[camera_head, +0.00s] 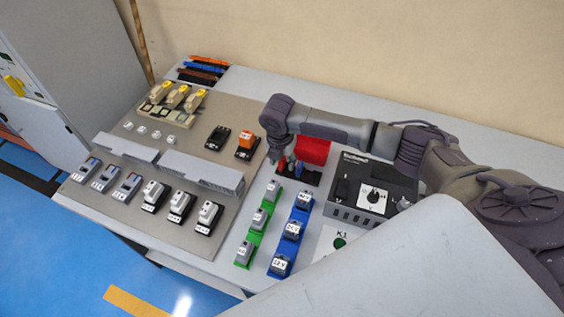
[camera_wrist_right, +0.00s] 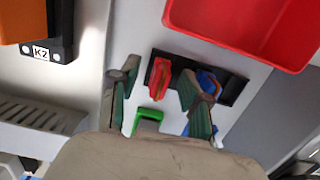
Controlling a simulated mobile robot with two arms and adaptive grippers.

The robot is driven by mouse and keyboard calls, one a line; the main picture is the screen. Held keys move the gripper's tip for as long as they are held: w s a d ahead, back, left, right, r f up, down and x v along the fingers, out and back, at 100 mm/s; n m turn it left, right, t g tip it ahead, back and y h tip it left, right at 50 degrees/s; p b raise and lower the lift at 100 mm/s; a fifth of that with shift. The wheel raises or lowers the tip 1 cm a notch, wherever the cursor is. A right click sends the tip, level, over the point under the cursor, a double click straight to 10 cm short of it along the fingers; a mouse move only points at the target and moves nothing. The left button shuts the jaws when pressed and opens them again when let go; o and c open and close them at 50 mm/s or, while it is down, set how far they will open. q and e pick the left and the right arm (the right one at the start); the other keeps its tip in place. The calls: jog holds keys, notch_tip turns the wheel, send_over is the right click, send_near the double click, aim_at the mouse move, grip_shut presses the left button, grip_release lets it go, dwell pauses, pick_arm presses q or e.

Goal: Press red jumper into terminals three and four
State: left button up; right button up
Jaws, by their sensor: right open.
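My right gripper (camera_head: 286,164) points down over a small black holder (camera_head: 312,178) beside the red bin. In the right wrist view the gripper (camera_wrist_right: 159,76) is open. A red jumper (camera_wrist_right: 159,78) stands in the black holder (camera_wrist_right: 233,92) and appears between the two fingers, with gaps on both sides. A blue jumper (camera_wrist_right: 209,82) stands in the same holder, partly hidden behind the right-hand finger. Terminal blocks (camera_head: 164,115) sit in a row on the mounting plate; I cannot read which are three and four. My left gripper is not in view.
A red bin (camera_head: 313,150) stands right behind the holder. Green (camera_head: 253,228) and blue (camera_head: 291,233) rails with modules lie in front. A black-topped box (camera_head: 368,188) stands to the right. The plate (camera_head: 225,128) carries grey ducts (camera_head: 200,170), breakers and an orange relay (camera_head: 246,139).

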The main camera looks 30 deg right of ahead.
aim_at(285, 158)
grip_shut()
jog(key=shift+r, duration=0.15)
jog(key=shift+r, duration=0.25)
jog(key=r, duration=0.2)
jog(key=r+b, duration=0.1)
jog(key=shift+s+d+r, duration=0.2)
jog(key=shift+d+r, duration=0.05)
jog(key=shift+r, duration=0.1)
jog(key=s+d+r+b, duration=0.1)
jog(key=s+d+r, duration=0.5)
jog(key=s, duration=0.3)
jog(key=shift+d+r, duration=0.25)
jog(key=shift+r, duration=0.05)
